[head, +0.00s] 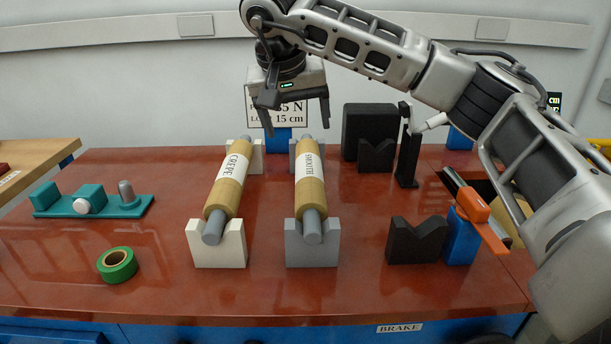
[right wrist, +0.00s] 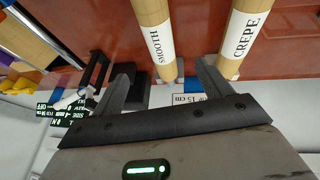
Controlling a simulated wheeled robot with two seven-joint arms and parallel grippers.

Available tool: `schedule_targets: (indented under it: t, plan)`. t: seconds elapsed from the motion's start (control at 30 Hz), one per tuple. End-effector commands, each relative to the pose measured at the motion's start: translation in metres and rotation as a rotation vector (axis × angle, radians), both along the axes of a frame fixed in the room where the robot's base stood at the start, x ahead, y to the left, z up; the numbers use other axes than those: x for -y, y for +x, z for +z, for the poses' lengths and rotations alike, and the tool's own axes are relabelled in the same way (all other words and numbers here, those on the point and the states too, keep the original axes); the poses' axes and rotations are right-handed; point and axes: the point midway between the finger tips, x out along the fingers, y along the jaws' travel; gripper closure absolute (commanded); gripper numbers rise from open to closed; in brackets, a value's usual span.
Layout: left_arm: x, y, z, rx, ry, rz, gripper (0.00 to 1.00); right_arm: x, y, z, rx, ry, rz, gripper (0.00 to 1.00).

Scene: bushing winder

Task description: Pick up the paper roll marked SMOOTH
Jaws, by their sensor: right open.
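The paper roll marked SMOOTH (head: 310,190) is a tan roll with a white label, lying lengthwise on two grey V-block stands (head: 312,254). Grey core ends stick out of it. The roll marked CREPE (head: 226,195) lies to its left on white stands (head: 217,252). My right gripper (head: 297,122) is open and empty, raised over the far end of the rolls, with its fingers pointing down. In the right wrist view, the SMOOTH roll (right wrist: 155,30) shows between and beyond the open fingers (right wrist: 163,72), with the CREPE roll (right wrist: 240,35) to its right. My left gripper is not seen.
Black V-blocks (head: 415,243) and a dark upright post (head: 407,155) stand to the right. An orange-handled tool (head: 480,215) lies by a blue block. Green tape (head: 117,264) and a teal fixture (head: 92,203) are at left. The front middle of the red table is clear.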

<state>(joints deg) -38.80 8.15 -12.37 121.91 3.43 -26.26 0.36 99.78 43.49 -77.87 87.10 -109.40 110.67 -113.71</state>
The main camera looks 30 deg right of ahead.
Motion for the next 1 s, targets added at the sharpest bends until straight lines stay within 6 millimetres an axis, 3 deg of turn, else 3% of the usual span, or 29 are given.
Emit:
schedule_targets:
  t: [0.3,1.0]
  plan:
    - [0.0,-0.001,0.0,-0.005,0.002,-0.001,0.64,0.021,0.016,-0.063,-0.004,0.003,-0.001,0.23]
    - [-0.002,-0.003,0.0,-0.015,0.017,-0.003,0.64,0.045,0.033,-0.129,0.0,0.004,0.002,0.23]
